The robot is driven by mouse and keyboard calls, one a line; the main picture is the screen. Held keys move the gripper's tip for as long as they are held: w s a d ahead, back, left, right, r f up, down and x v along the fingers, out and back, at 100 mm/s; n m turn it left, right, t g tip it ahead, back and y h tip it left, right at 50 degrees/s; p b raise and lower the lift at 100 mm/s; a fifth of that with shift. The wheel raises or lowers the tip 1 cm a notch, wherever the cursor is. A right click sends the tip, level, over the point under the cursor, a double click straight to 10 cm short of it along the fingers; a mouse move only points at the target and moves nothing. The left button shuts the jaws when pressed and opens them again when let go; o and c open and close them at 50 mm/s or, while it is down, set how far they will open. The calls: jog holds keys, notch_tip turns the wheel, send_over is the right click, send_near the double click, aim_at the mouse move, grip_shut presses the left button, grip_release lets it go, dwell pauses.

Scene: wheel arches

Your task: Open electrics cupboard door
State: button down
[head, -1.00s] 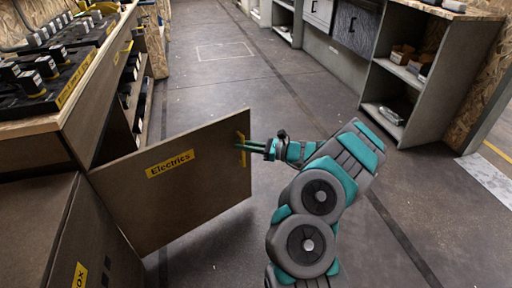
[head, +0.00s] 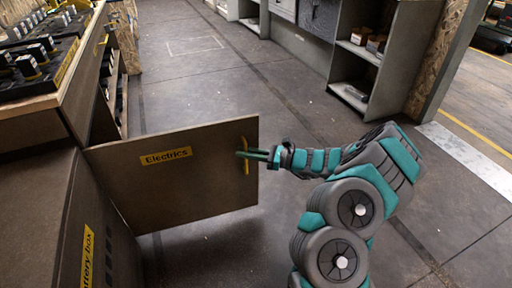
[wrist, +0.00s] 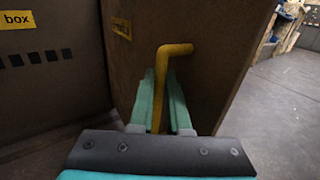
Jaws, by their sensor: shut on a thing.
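The electrics cupboard door (head: 200,195) is a brown panel with a yellow "Electrics" label (head: 166,156). It stands swung well out from the cupboard, over the floor. Its yellow bar handle (head: 246,164) is near the free edge. My gripper (head: 243,154) reaches it from the right and is shut on the handle. In the wrist view, the teal fingers (wrist: 160,105) lie on both sides of the yellow handle (wrist: 175,50), against the door (wrist: 205,30). The lower part of the handle is hidden behind the gripper's body.
A closed panel labelled "Battery box" (head: 88,250) is at the lower left. A workbench (head: 45,105) with black trays of small items is at the upper left. Grey shelving (head: 400,70) stands at the upper right. The floor (head: 215,85) between is clear.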

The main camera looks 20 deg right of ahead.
jog(key=shift+s, duration=0.7)
jog(key=c, duration=1.2)
grip_release()
jog(key=shift+o, duration=0.2)
jog(key=v, duration=0.7)
jog(key=shift+s+d, duration=0.2)
jog(key=shift+d, duration=0.1)
